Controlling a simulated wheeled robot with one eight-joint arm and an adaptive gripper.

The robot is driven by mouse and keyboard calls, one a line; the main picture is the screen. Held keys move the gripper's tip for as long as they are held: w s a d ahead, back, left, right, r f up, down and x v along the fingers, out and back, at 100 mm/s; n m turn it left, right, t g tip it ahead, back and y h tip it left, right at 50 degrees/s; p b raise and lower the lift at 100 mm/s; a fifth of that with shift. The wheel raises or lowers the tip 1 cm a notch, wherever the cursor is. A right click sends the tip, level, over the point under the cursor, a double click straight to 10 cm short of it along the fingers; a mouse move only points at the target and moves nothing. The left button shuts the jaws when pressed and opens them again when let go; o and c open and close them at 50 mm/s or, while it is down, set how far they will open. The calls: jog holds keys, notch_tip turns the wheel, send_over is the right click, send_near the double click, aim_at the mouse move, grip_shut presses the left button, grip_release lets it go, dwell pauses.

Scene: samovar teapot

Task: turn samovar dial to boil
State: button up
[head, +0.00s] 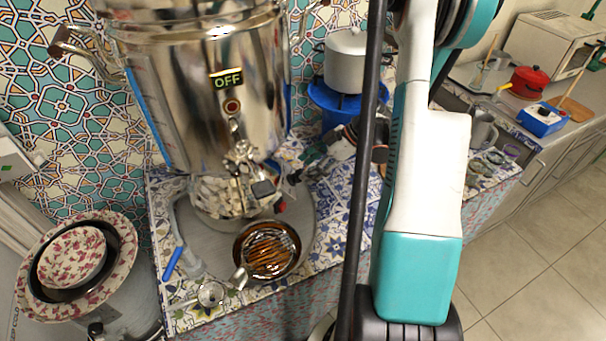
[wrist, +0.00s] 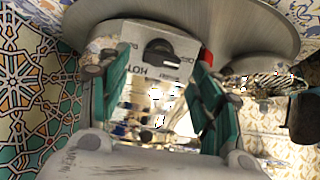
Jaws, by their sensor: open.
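The steel samovar (head: 205,100) stands on the tiled counter, and its label (head: 227,80) reads OFF. Its black dial (wrist: 160,52) shows in the wrist view on a pale panel (wrist: 128,35) with lettering, including HOT. A red part (wrist: 206,58) sits right of the panel. My gripper (wrist: 164,62) is open, with one green finger on each side of the dial in the picture. I cannot tell whether either finger touches it. In the head view, my gripper (head: 297,177) is at the right of the samovar's lower part, and the dial's setting is hard to read.
A brown glass bowl (head: 267,250) and a small metal strainer (head: 211,294) are in front of the samovar. Patterned bowls (head: 75,258) are at the left.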

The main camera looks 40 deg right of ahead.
aim_at(296, 179)
jog(key=shift+x, duration=1.4)
jog(key=c, duration=1.1)
jog(key=shift+b, duration=0.3)
